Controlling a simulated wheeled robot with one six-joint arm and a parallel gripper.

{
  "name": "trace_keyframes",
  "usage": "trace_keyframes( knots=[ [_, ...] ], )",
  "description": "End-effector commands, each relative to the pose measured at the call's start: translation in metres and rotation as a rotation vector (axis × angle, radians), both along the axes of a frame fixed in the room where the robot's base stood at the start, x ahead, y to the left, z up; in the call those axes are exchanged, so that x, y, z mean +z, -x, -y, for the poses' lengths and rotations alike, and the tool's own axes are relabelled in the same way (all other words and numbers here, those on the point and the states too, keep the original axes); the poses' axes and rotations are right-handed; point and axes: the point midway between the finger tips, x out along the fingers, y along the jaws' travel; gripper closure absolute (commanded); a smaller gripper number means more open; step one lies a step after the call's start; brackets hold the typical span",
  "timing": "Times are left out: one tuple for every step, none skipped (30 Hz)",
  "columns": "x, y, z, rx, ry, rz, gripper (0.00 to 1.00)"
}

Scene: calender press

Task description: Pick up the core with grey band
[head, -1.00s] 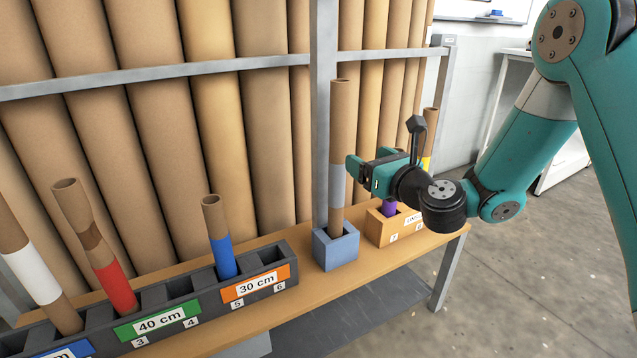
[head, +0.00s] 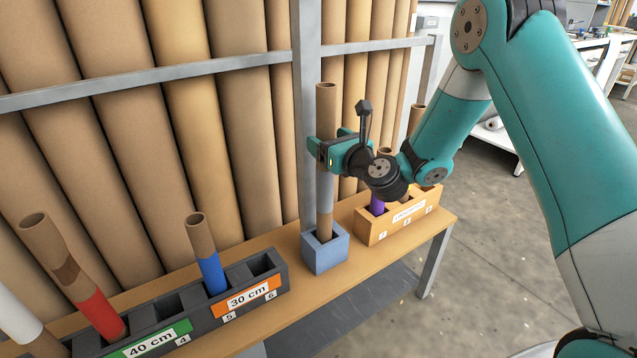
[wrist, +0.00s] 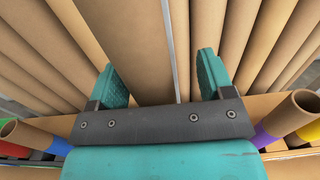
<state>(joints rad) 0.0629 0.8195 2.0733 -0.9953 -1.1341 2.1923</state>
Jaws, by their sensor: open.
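The core with grey band (head: 325,200) is a tall brown tube standing upright in a blue-grey square holder (head: 310,252). Its open brown top rises above my gripper (head: 328,143), and the grey band shows below the fingers. My gripper is open and level, with its fingers at the core's upper part; one finger passes in front of the tube. In the wrist view, a brown tube that appears to be this core (wrist: 140,50) stands between the spread fingers, nearer the left one. Contact cannot be told.
A dark rack (head: 210,307) holds cores with blue, red and white bands at left. An orange-tan box (head: 375,236) with a purple-banded core (head: 377,206) stands close at right. Large brown rolls and a grey post (head: 306,60) stand behind.

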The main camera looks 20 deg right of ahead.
Motion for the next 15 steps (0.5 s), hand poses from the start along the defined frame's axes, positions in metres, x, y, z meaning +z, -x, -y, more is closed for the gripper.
trace_keyframes(
  knots=[
    [-0.0002,0.0001,-0.0037,0.005,0.000,0.000,0.26],
    [-0.0003,0.0002,-0.0058,0.008,0.000,0.000,0.26],
    [-0.0002,0.0003,-0.0081,0.011,-0.001,0.000,0.26],
    [-0.0002,0.0003,-0.0094,0.013,0.000,0.001,0.26],
    [-0.0002,0.0003,-0.0105,0.014,0.000,0.000,0.30],
    [-0.0002,0.0003,-0.0114,0.016,0.001,0.000,0.39],
    [-0.0002,0.0003,-0.0118,0.016,0.001,0.000,0.46],
    [-0.0002,0.0003,-0.0122,0.016,0.001,0.000,0.53],
    [-0.0002,0.0003,-0.0122,0.017,0.001,0.000,0.62],
    [-0.0001,0.0003,-0.0122,0.016,0.001,0.000,0.69],
    [-0.0002,0.0003,-0.0121,0.016,0.001,0.000,0.76],
    [-0.0001,0.0003,-0.0118,0.016,0.000,0.000,0.85],
    [-0.0001,0.0003,-0.0116,0.016,0.000,0.000,0.92],
    [0.0003,0.0002,-0.0115,0.015,0.000,0.001,0.97],
    [0.0003,0.0002,-0.0111,0.015,0.000,0.001,1.00]
  ],
)
